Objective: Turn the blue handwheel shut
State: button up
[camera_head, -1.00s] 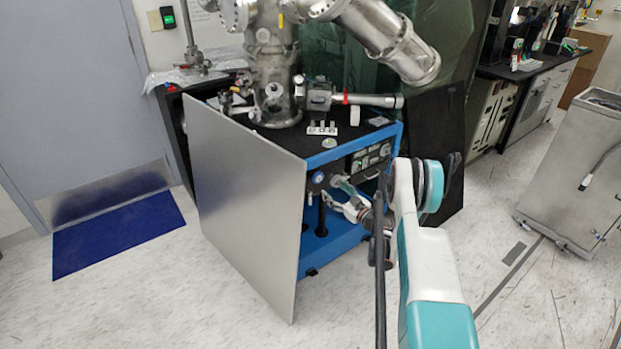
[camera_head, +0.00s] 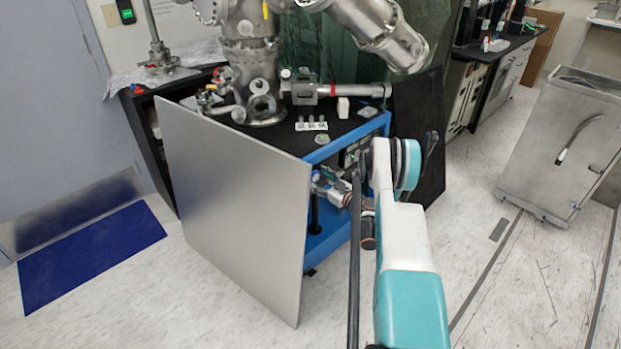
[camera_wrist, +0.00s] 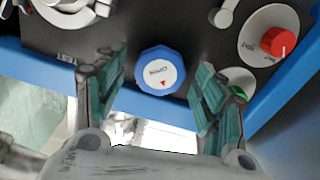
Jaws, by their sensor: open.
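The blue handwheel (camera_wrist: 160,71) shows in the wrist view, on a dark panel. It has a white round face with lettering and a small red arrowhead mark near its lower edge. My gripper (camera_wrist: 163,68) is open, with one teal-padded finger on each side of the handwheel in the picture. A gap shows between each finger and the wheel. I cannot tell how far the fingertips are from the panel. In the head view my arm and panel edges hide the handwheel, and my gripper (camera_head: 325,180) is mostly hidden near the blue-framed cart (camera_head: 335,235).
A red knob (camera_wrist: 279,41) on a white dial sits right of the handwheel, with a green part (camera_wrist: 238,91) below it. A large grey panel (camera_head: 235,205) stands left of my gripper. A steel cabinet (camera_head: 560,150) stands at the right. Floor between is clear.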

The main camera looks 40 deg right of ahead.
jog(key=c, duration=1.1)
jog(key=shift+o, duration=0.2)
jog(key=m, duration=0.3)
jog(key=shift+d+m, duration=0.1)
jog(key=shift+m, duration=2.3)
jog(key=o, duration=1.1)
jog(key=shift+c, duration=0.2)
